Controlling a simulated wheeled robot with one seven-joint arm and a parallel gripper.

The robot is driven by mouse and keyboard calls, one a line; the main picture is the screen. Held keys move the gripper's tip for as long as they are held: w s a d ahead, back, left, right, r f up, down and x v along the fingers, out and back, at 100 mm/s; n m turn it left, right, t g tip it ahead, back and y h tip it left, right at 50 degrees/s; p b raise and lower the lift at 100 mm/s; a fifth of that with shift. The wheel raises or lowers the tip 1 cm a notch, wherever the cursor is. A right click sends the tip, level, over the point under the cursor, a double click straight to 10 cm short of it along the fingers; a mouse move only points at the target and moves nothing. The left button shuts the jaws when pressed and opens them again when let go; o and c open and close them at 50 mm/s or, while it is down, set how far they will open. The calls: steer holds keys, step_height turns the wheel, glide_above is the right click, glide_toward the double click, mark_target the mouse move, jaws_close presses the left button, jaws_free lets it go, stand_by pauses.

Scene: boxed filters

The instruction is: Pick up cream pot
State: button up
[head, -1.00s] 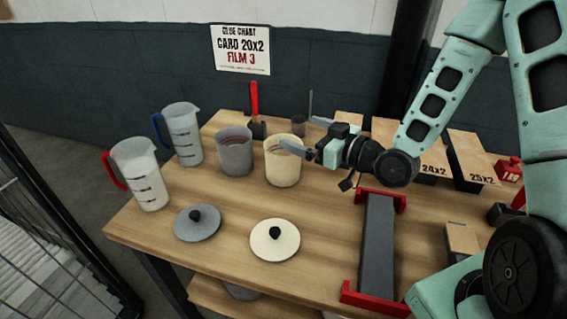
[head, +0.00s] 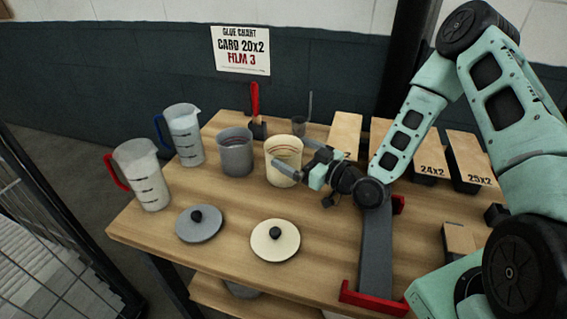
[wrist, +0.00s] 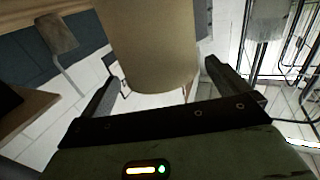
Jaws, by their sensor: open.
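The cream pot (head: 284,151) stands upright and open on the wooden table, with dark red lines inside its rim. My gripper (head: 291,155) is open at the pot's right side. One finger crosses in front of the pot and the other is by its far right side. In the wrist view the pot's cream wall (wrist: 155,45) lies between the two spread fingers of my gripper (wrist: 158,78). I cannot tell whether either finger touches it. The cream lid (head: 275,241) with a black knob lies on the table in front.
A grey pot (head: 235,155) stands close to the left of the cream pot, with its grey lid (head: 199,225) in front. Two measuring jugs (head: 184,138) (head: 143,178) stand further left. A grey bar with red ends (head: 376,255) lies under my arm. Boxes (head: 432,155) stand at right.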

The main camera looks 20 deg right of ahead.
mark_target(271, 140)
steer(key=p+x, duration=0.1)
steer(key=x, duration=0.3)
steer(key=shift+w+a, duration=0.1)
steer(key=shift+w, duration=0.05)
steer(key=shift+c, duration=0.3)
steer(key=c, duration=1.4)
steer(key=shift+r, duration=0.15)
